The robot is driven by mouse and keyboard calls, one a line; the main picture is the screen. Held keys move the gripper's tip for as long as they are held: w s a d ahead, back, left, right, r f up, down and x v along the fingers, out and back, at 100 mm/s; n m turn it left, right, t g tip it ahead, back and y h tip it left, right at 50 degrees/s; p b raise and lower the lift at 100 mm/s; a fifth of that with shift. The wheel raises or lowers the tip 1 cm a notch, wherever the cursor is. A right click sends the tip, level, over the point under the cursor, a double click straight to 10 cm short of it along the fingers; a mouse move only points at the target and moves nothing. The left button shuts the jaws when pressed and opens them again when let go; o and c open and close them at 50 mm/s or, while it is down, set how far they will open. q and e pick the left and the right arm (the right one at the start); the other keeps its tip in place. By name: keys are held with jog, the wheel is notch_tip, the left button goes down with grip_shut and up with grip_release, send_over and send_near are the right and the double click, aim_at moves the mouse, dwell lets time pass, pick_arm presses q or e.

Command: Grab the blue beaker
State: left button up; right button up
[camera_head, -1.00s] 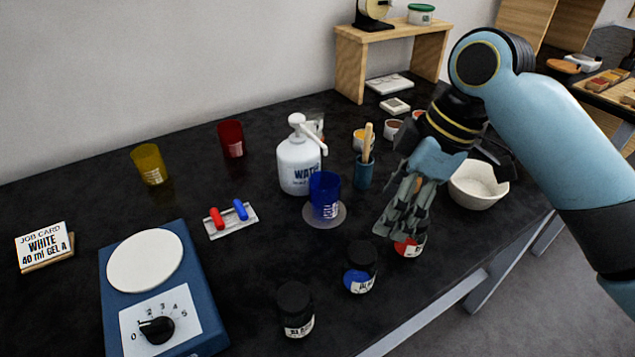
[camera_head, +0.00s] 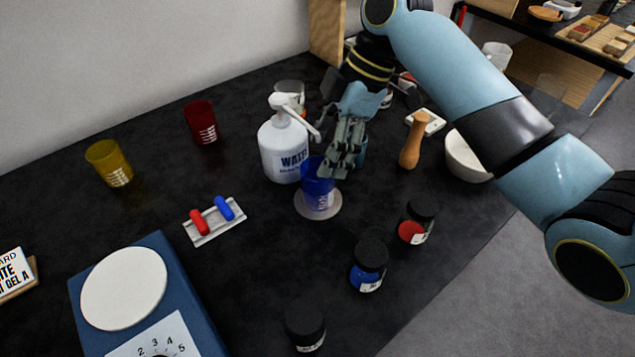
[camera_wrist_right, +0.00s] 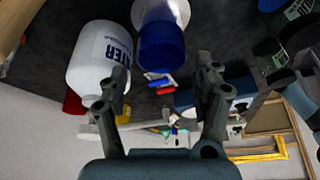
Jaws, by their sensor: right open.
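The blue beaker (camera_head: 315,190) stands upright on a pale round disc (camera_head: 300,208), in front of the white water bottle (camera_head: 283,155). My right gripper (camera_head: 337,168) is open, with its fingers pointing down just behind and right of the beaker, overlapping its rim in the head view. In the right wrist view the beaker (camera_wrist_right: 161,48) shows ahead of the open, empty fingers (camera_wrist_right: 165,75), and no contact is visible. The water bottle (camera_wrist_right: 95,62) lies close by the left finger there. My left gripper is not in view.
A wooden pestle (camera_head: 411,142) and white bowl (camera_head: 462,160) stand to the right. Dark jars (camera_head: 368,262) stand in front. A red and blue piece on a white tray (camera_head: 216,222) lies left. Yellow and red beakers (camera_head: 200,120) are further back.

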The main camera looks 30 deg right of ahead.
aim_at(320, 162)
jog(key=x, duration=0.2)
jog(key=shift+s+a+f, duration=0.15)
jog(key=shift+a+f, duration=0.1)
jog(key=shift+f, duration=0.05)
jog(key=shift+a+f, duration=0.1)
jog(key=shift+f, duration=0.3)
jog(key=shift+c, duration=1.5)
jog(key=c, duration=0.7)
jog(key=shift+c, duration=1)
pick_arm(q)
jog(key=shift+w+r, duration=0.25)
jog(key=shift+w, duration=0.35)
pick_arm(e)
jog(key=shift+c, duration=0.2)
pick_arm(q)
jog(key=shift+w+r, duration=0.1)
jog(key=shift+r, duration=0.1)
pick_arm(e)
jog(key=shift+r, duration=0.2)
